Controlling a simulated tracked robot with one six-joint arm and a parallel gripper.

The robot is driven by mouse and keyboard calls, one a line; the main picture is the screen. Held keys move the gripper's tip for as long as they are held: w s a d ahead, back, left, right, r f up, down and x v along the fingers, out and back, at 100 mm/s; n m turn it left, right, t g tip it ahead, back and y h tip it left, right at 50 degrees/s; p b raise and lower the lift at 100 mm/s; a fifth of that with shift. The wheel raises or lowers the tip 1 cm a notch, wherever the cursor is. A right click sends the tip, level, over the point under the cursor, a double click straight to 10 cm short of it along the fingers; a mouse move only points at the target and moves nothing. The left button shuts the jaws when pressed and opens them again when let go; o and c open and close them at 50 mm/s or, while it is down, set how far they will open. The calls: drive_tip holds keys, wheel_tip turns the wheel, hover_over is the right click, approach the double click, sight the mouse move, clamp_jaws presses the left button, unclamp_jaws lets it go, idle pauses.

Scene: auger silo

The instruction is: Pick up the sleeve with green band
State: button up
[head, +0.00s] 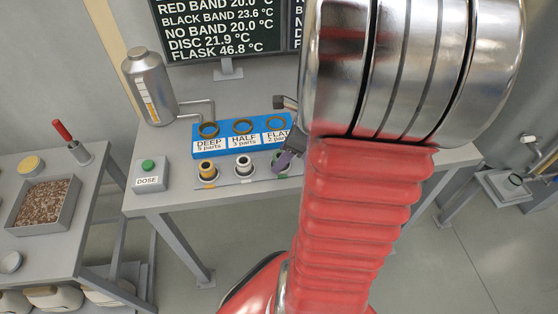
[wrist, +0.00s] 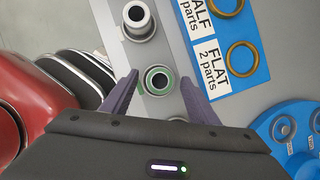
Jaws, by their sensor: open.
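The sleeve with green band (wrist: 158,80) sits upright on the table's front strip, in front of the FLAT label. In the wrist view its round open top with a green ring shows between the two fingers of my gripper (wrist: 158,92). The fingers are open, one on each side of the sleeve, with gaps to it. In the head view my gripper (head: 288,155) is partly hidden by my arm, and the sleeve (head: 277,160) shows only in part beside a finger.
A sleeve with a white band (head: 243,165) and one with an orange band (head: 207,171) stand to the left. Behind them is a blue rack (head: 222,151) with brass rings. A DOSE button box (head: 149,174) and a silver flask (head: 150,90) stand further left.

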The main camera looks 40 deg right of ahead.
idle(0.4)
clamp_jaws()
idle(0.5)
